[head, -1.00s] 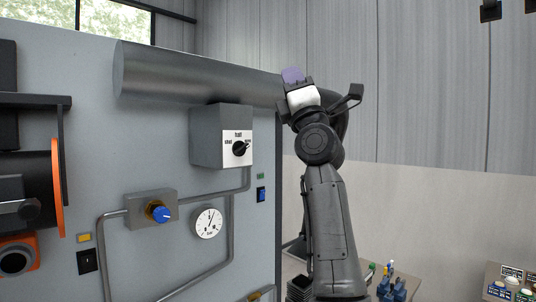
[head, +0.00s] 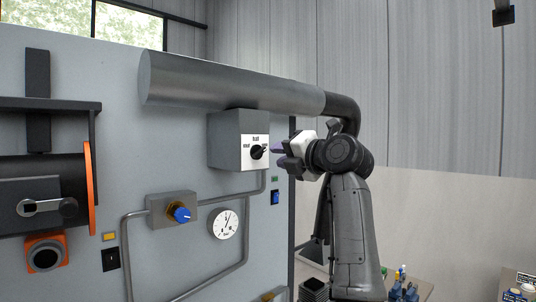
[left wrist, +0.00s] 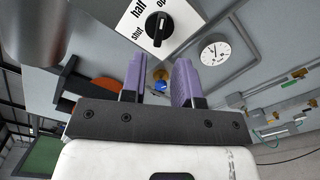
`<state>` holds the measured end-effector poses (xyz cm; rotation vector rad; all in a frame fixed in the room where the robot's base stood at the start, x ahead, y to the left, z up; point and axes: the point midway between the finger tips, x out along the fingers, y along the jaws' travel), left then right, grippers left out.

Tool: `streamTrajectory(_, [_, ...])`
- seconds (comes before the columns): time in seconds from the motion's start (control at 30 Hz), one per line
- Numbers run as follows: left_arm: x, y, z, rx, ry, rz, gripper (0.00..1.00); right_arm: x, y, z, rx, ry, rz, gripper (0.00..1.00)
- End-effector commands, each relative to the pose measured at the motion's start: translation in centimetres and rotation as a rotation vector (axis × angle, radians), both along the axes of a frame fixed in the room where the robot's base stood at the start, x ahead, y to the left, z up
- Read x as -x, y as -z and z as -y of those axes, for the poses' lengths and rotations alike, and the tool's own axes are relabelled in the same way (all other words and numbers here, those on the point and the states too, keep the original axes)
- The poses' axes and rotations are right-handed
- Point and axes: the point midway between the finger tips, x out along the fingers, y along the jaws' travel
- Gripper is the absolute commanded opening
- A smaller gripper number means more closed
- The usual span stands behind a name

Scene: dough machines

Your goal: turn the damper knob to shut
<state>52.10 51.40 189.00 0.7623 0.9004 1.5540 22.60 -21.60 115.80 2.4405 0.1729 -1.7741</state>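The damper knob (head: 258,152) is a black dial on a white plate marked shut, half and open, on the front of a grey box (head: 224,141) under the big duct. Its pointer is turned toward the open side. The knob also shows in the left wrist view (left wrist: 157,27), beyond the fingers. My left gripper (head: 277,149) is just right of the knob and apart from it, with its fingers toward it. In the left wrist view its two purple fingers (left wrist: 158,72) are spread, with nothing held between them. My right gripper is not in view.
A metal duct (head: 230,83) runs above the box and bends down behind my left arm. Below are a blue knob (head: 181,214), a pressure gauge (head: 223,224) and pipes. A blue switch (head: 275,197) is below and right of the damper knob.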

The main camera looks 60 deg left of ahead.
Motion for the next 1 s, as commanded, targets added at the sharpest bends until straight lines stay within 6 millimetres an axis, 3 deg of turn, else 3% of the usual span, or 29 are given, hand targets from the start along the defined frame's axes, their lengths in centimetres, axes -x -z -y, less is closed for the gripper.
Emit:
streamTrajectory(0.8, [1.1,-0.1,-6.3,-0.001,-0.002,0.001,0.29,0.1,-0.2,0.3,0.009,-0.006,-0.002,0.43])
streamTrajectory(1.0, [1.1,-0.1,-6.3,-0.002,-0.001,0.001,0.29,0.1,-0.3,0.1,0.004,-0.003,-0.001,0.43])
